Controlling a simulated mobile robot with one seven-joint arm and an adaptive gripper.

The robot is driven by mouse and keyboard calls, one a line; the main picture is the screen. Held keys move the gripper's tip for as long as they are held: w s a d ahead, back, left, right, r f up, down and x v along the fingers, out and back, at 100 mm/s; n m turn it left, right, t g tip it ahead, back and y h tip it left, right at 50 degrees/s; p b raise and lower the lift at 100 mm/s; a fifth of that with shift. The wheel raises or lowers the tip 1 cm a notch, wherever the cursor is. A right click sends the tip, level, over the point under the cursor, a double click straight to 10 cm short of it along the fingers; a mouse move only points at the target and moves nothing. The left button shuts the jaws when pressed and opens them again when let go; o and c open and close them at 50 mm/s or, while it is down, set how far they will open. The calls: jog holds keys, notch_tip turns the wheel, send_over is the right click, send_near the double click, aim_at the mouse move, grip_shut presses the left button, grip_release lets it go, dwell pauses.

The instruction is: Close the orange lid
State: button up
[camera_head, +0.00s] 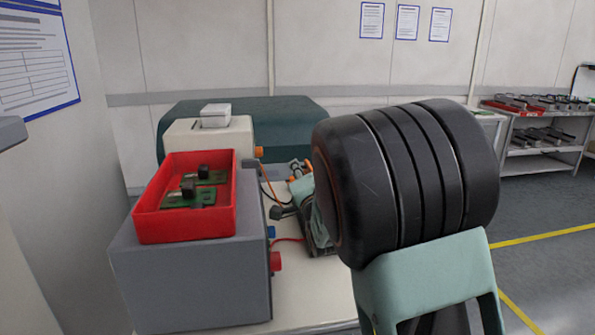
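I cannot make out a clear orange lid. A small orange part (259,152) sits at the right side of a cream box, and other small orange pieces (296,170) show a little farther right, above the pale table. My arm's large black-and-pale-green link fills the right middle and hides what is behind it. Just left of it is a partly hidden pale green and dark assembly, probably my gripper (284,212), beside the grey box. Its fingers are too small and covered to tell open from shut.
A red tray (139,226) with green circuit boards (200,178) rests on a grey box (190,285) with red and blue knobs on its right side. The cream box (180,138) and a dark teal rounded body (290,118) stand behind. Shelves (545,154) stand far right.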

jog(key=shift+w+a, duration=0.2)
jog(key=shift+w, duration=0.8)
jog(key=shift+c, duration=0.5)
jog(key=c, duration=0.5)
jog(key=shift+r, duration=0.1)
grip_shut()
